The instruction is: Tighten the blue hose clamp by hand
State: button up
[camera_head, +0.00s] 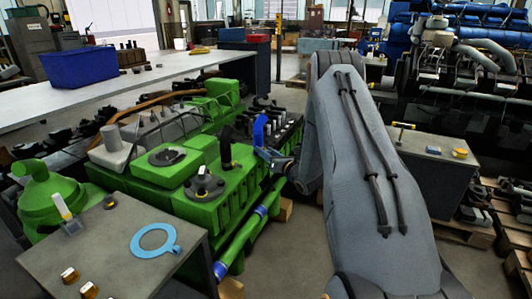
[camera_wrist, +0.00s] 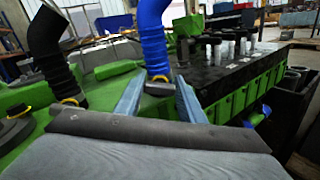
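The blue hose (camera_wrist: 153,38) stands upright on the green engine (camera_head: 210,185), with a yellow clamp (camera_wrist: 160,78) around its lower end. The hose also shows in the head view (camera_head: 259,129), just left of my arm's end. My gripper (camera_wrist: 158,92) is open, its two blue-grey fingers apart, one on each side of the hose's base as seen in the wrist view. I cannot tell whether either finger touches the clamp. In the head view my gripper (camera_head: 272,158) is small and partly hidden by my own arm.
A black hose (camera_wrist: 53,50) with its own yellow clamp (camera_wrist: 69,101) stands left of the blue one. A row of dark engine parts (camera_wrist: 225,62) lies to the right. A grey bench (camera_head: 105,255) with a light-blue gasket (camera_head: 155,240) stands front left.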

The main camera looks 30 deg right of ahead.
jog(key=c, duration=0.3)
jog(key=shift+m+b, duration=0.3)
jog(key=shift+m, duration=0.5)
jog(key=o, duration=1)
jog(key=shift+o, duration=0.2)
jog(key=shift+s, duration=0.1)
jog(key=s+d+b, duration=0.1)
jog(key=s, duration=0.6)
jog(key=shift+s, duration=0.25)
jog(key=shift+d, duration=0.1)
